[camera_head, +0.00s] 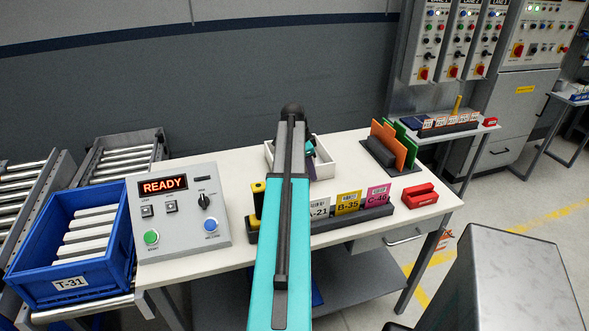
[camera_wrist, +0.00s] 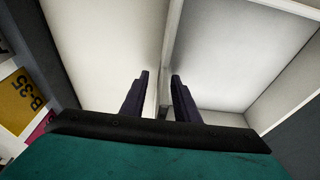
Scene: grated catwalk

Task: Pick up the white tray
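The white tray (camera_head: 326,163) sits on the workbench towards its back edge, largely hidden behind my arm in the head view. In the wrist view the tray (camera_wrist: 95,40) fills most of the picture, with pale compartments on both sides of a thin upright divider. My gripper (camera_wrist: 160,76) points down into the tray, its two dark fingers on either side of the divider. A gap shows between the fingertips, so the gripper looks open. I cannot tell whether either finger touches the divider. In the head view the gripper is mostly hidden behind my arm.
On the workbench (camera_head: 190,262) stand a READY control box (camera_head: 180,210), a holder with cards (camera_head: 348,203), a red block (camera_head: 420,196) and a rack of orange and green panels (camera_head: 388,145). A blue crate (camera_head: 70,285) with white bars is at the left.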

